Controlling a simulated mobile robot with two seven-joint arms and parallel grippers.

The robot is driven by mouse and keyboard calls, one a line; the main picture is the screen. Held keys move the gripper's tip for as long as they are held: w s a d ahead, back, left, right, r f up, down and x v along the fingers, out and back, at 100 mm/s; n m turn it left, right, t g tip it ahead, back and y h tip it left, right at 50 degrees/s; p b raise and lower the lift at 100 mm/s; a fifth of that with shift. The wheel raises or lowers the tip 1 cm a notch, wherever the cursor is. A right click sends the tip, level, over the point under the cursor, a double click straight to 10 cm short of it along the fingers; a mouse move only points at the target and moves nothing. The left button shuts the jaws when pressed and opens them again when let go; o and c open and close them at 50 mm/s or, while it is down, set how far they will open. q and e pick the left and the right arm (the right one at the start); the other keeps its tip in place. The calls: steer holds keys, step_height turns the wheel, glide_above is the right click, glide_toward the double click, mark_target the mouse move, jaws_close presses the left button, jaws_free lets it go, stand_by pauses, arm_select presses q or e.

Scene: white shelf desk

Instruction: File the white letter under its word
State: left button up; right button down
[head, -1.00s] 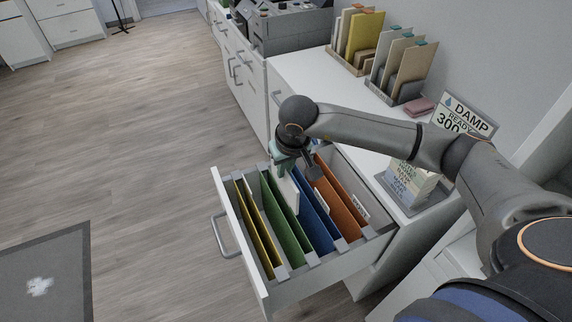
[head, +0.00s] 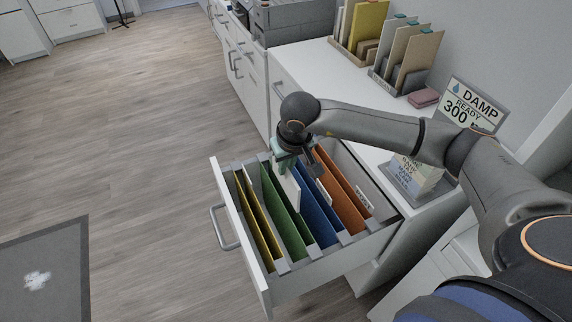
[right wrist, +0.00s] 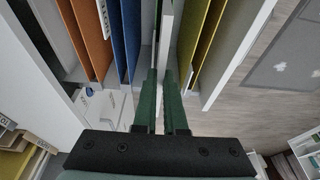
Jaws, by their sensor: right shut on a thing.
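My right gripper (head: 291,163) is shut on the white letter (head: 288,187) and points down over the open drawer (head: 324,270). The orange folder (head: 342,190) and the yellow folder (head: 257,222) also hang in the drawer. I cannot tell whether its lower edge touches anything. My left gripper is not in view.
On the white counter stand a rack of upright folders (head: 414,62), a pink block (head: 424,97), a "DAMP READY 300" sign (head: 462,100) and a tray with a lettered block (head: 418,175). The drawer handle (head: 222,228) sticks out left.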

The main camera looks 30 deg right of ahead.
mark_target(286, 184)
steer(key=shift+f+b, duration=0.35)
steer(key=shift+f, duration=0.25)
steer(key=shift+f+b, duration=0.8)
steer(key=shift+f, duration=0.05)
steer(key=shift+f+b, duration=1.55)
steer(key=shift+f, duration=0.05)
arm_select(q)
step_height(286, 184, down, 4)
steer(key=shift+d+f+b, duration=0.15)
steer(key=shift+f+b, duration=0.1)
steer(key=shift+b, duration=0.05)
arm_select(e)
steer(key=shift+f, duration=0.3)
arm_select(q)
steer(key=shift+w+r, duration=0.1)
arm_select(e)
steer(key=c, duration=0.9)
jaws_free()
